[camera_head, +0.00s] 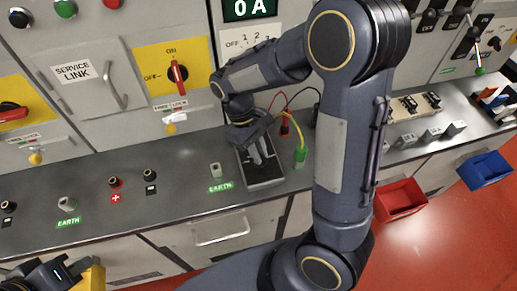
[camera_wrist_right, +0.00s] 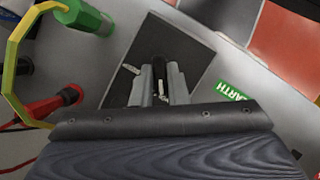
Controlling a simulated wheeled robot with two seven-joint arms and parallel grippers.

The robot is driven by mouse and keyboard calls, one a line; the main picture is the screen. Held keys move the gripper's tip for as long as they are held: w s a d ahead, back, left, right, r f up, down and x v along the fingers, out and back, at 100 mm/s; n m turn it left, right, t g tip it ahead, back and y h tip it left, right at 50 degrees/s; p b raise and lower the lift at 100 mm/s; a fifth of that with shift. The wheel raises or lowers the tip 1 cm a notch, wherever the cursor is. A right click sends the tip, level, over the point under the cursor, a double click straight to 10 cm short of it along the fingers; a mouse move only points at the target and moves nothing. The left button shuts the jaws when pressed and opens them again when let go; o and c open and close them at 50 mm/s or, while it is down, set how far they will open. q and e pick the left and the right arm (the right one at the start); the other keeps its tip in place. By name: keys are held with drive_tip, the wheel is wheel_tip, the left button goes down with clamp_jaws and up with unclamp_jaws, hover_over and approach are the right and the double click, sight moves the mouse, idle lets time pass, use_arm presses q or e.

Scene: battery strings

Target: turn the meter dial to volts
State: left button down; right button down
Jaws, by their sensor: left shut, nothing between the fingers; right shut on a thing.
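The meter (camera_head: 266,183) is a flat box with a dark face lying on the grey bench. It also shows as a dark panel in the right wrist view (camera_wrist_right: 195,48). My right gripper (camera_head: 256,155) is over the meter, its fingers shut on the small black dial (camera_wrist_right: 158,68). A small pale mark shows beside the dial; the dial's scale and setting cannot be read. My left gripper (camera_head: 62,274) is only partly in view at the bottom left, dark with a yellow part, away from the meter. It is shut and empty; its fingertips are not clearly visible.
A green plug with a yellow lead (camera_head: 300,156) and a red plug (camera_head: 285,128) stand right of the meter. An earth post (camera_head: 215,170) is left of it. Switch panels rise behind. Red (camera_head: 400,201) and blue (camera_head: 484,172) bins hang at the right. The bench's left part holds several terminals.

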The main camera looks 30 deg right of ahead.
drive_tip(key=shift+d+m+y, duration=0.1)
drive_tip(key=shift+m+y, duration=0.4)
drive_tip(key=shift+m, duration=0.8)
drive_tip(key=c, duration=1.4)
unclamp_jaws()
drive_tip(key=shift+c, duration=0.2)
drive_tip(key=v, duration=0.8)
drive_tip(key=shift+f, duration=0.1)
